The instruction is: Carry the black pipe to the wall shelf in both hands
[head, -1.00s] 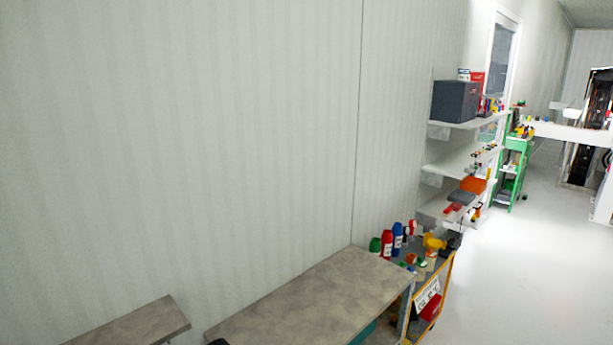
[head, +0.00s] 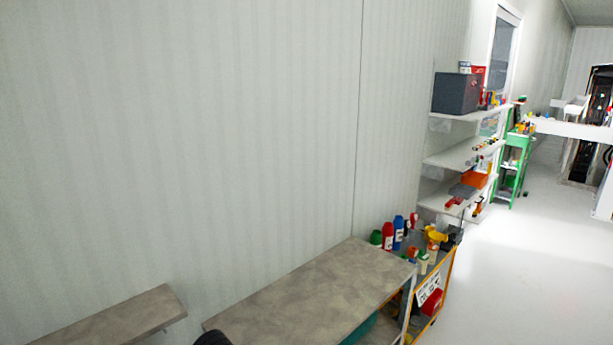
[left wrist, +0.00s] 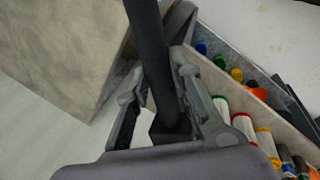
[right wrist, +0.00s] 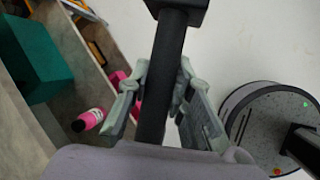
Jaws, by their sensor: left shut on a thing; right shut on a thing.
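The black pipe (left wrist: 147,32) runs between the fingers of my left gripper (left wrist: 158,70) in the left wrist view, and the gripper is shut on it. In the right wrist view the pipe (right wrist: 168,38) passes between the fingers of my right gripper (right wrist: 163,72), which is shut on it too. A wider black block caps the pipe at the top of that view. In the head view a dark rounded shape shows at the bottom edge; I cannot tell if it is pipe or arm. White wall shelves (head: 450,157) stand at the right along the wall, loaded with items.
A grey-topped bench (head: 305,295) stands against the wall, with a small bare grey slab (head: 115,322) left of it. A cart (head: 440,285) with bottles stands beyond the bench. The white floor (head: 520,270) at the right is open. A teal box (right wrist: 35,55) shows in the right wrist view.

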